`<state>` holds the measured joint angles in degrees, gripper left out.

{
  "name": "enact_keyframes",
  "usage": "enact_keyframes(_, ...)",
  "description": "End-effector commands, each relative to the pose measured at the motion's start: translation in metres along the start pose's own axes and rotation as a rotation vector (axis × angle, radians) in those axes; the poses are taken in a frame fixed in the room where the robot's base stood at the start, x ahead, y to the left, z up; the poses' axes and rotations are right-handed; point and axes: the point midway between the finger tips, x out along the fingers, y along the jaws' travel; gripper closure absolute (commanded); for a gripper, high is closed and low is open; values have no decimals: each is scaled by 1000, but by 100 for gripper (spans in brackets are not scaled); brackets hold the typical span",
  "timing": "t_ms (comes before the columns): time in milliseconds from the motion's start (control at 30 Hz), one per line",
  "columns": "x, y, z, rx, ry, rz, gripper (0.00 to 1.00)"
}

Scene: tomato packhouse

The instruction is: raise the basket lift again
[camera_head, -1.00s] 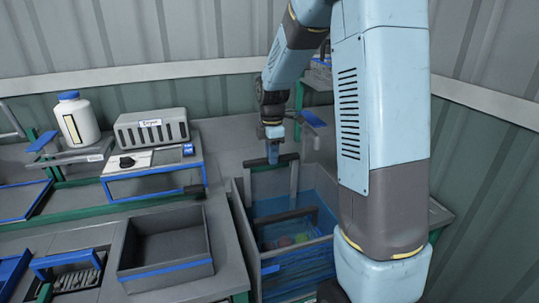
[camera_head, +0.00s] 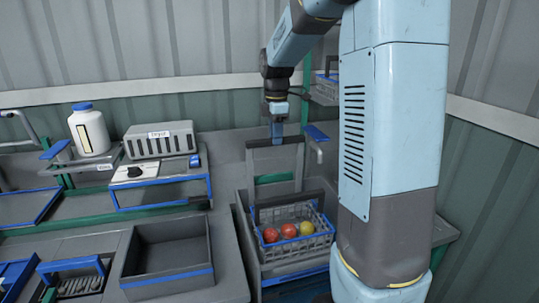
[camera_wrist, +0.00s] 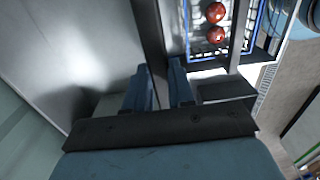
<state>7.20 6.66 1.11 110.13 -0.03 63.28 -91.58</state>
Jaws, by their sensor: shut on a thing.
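The basket lift's grey frame (camera_head: 298,165) has a dark crossbar handle (camera_head: 291,141) at its top. My gripper (camera_head: 277,134) points down and is shut on this handle. In the wrist view, the two blue fingers (camera_wrist: 160,88) stand on either side of a thin grey edge. The wire basket (camera_head: 322,238) with a blue rim hangs at the lift's lower end, raised to about the tank's rim. It holds two red tomatoes (camera_head: 289,230) and one yellow one (camera_head: 307,228). The wrist view shows part of the basket (camera_wrist: 250,28) at the top right, with two red tomatoes.
The wash tank (camera_head: 246,245) lies below the basket; a little blue shows at its bottom. An empty grey bin (camera_head: 169,281) with a blue edge stands to the left. Behind it are a grey labelled box (camera_head: 158,140) and a white bottle (camera_head: 90,132). My arm hides the right side.

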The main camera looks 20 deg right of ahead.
Motion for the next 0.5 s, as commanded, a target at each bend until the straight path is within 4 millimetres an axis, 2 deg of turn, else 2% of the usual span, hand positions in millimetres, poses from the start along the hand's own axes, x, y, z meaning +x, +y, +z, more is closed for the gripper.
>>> enact_keyframes(33,-14,2,4,3,-5,11,100)
enact_keyframes(200,-45,2,4,4,-5,10,100)
enact_keyframes(333,-61,2,4,5,-5,9,100)
enact_keyframes(500,-72,1,4,5,-5,7,100)
